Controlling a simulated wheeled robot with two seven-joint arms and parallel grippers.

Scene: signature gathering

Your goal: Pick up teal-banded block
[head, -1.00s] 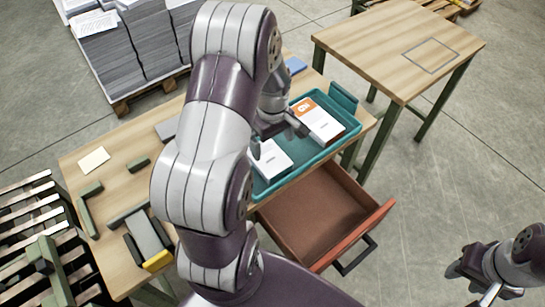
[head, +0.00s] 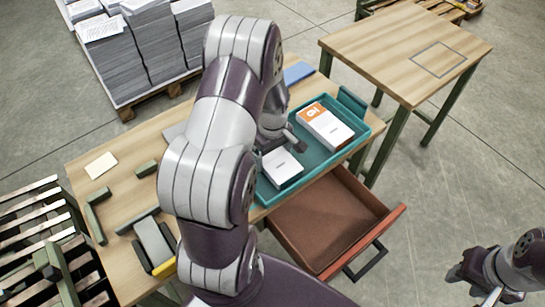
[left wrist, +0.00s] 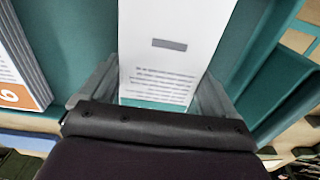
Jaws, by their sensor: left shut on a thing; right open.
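A white block (head: 283,169) is at the near end of the teal tray (head: 262,194). In the left wrist view the block (left wrist: 180,40), with a grey label and small print, sits between my left gripper's (left wrist: 150,90) two fingers, which are shut on it. A thin teal strip shows at its lower edge. In the head view my left gripper (head: 278,146) is at the block's far side, partly hidden by my arm. Whether the block is clear of the tray floor I cannot tell. My right gripper (head: 475,283) is open and empty at the lower right, over the floor.
An orange-banded block (head: 325,127) stands beside in the tray; its edge shows at left in the wrist view. An open drawer (head: 325,225) juts out below the tray. A second table (head: 400,40) with a marked square is clear. Paper stacks (head: 145,55) stand behind.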

